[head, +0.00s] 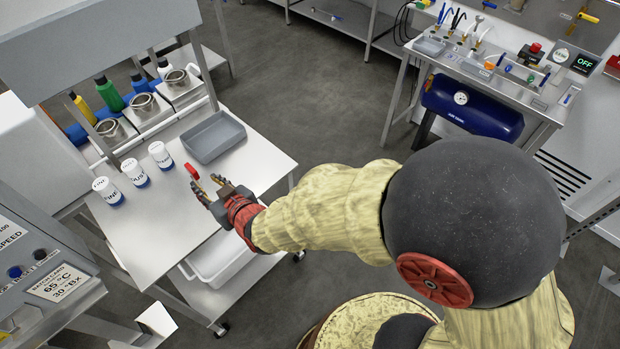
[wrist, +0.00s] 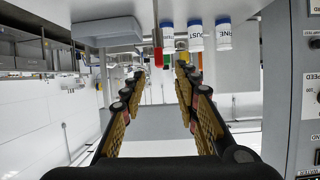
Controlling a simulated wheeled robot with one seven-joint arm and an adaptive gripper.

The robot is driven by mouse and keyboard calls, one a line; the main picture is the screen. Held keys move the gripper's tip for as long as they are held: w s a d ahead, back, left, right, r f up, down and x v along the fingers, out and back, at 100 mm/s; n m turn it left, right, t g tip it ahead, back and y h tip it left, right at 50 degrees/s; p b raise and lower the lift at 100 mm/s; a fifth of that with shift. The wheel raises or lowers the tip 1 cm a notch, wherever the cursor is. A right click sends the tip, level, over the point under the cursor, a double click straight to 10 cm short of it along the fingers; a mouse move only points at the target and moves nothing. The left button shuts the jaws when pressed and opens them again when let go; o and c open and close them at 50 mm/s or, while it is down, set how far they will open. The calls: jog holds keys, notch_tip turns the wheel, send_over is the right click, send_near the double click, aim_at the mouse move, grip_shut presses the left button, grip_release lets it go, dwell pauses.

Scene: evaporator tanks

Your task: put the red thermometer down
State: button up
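The red thermometer (head: 193,171) shows as a small red piece just beyond my fingertips in the head view, over the steel table. In the wrist view the red thermometer (wrist: 157,40) appears upright, in line with the gap between the fingers, with clear space on both sides. My gripper (head: 210,187) is low over the table's right part. In the wrist view my gripper (wrist: 160,72) has its two fingers spread apart with nothing between them. The thermometer's lower end is not clear, so I cannot tell whether it touches the table.
The steel table (head: 160,225) has a grey tray (head: 213,137) at its back right. Several labelled white jars (head: 160,155) stand left of the thermometer. Steel cups and coloured bottles (head: 110,95) stand behind them. A white bin (head: 218,257) is below. The table's front is clear.

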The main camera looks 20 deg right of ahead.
jog(key=s+d+r+m+g+h, duration=0.1)
jog(key=s+d+r+h, duration=0.1)
jog(key=d+r, duration=0.5)
jog(key=s+d+r+m+g+h, duration=0.15)
jog(key=d+r, duration=0.25)
jog(key=d, duration=0.7)
jog(key=s+d+r+m+g+h, duration=0.1)
jog(key=s+d+r, duration=0.1)
jog(key=s+d, duration=0.4)
jog(key=s+d+r+m+g+h, duration=0.1)
jog(key=s+d+m+g+h, duration=0.1)
jog(key=s+d, duration=0.5)
jog(key=s, duration=0.4)
jog(key=shift+s+d+r, duration=0.15)
jog(key=shift+s+r, duration=0.05)
jog(key=shift+r, duration=0.15)
jog(key=shift+g, duration=0.25)
notch_tip(320, 180, down, 5)
jog(key=b, duration=0.4)
jog(key=shift+r+b, duration=0.2)
jog(key=shift+b, duration=0.15)
